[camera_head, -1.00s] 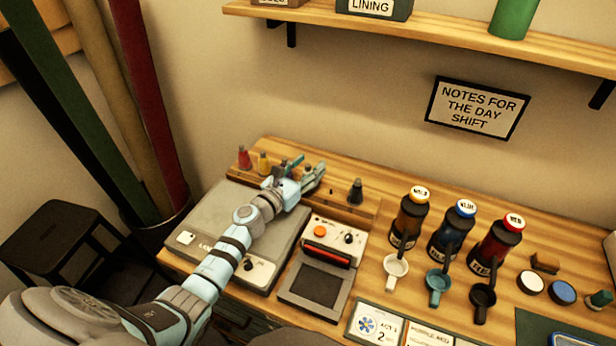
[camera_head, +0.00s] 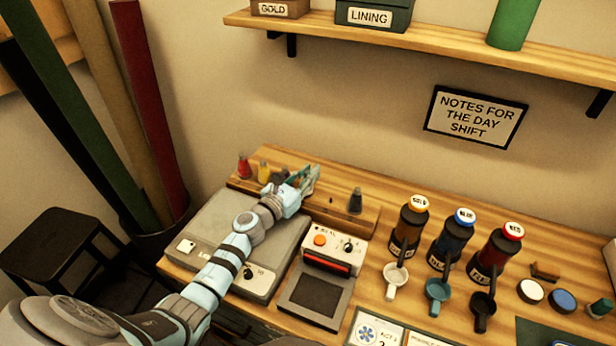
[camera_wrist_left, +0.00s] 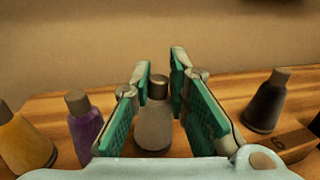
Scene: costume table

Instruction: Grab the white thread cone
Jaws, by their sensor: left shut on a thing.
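The white thread cone (camera_wrist_left: 153,125), greyish in this light with a brown top, stands upright between the green-padded fingers of my left gripper (camera_wrist_left: 160,70) in the left wrist view. The left gripper is shut on it. In the head view my left gripper (camera_head: 307,182) is over the rack at the back of the table and hides most of the cone. My right gripper is in neither current view.
A purple cone (camera_wrist_left: 86,128) and a yellow cone (camera_wrist_left: 27,140) stand to the left, a dark cone (camera_wrist_left: 266,102) to the right. A red cone (camera_head: 244,167) ends the row. Bottles with coloured caps, including a blue one (camera_head: 450,235), stand farther right.

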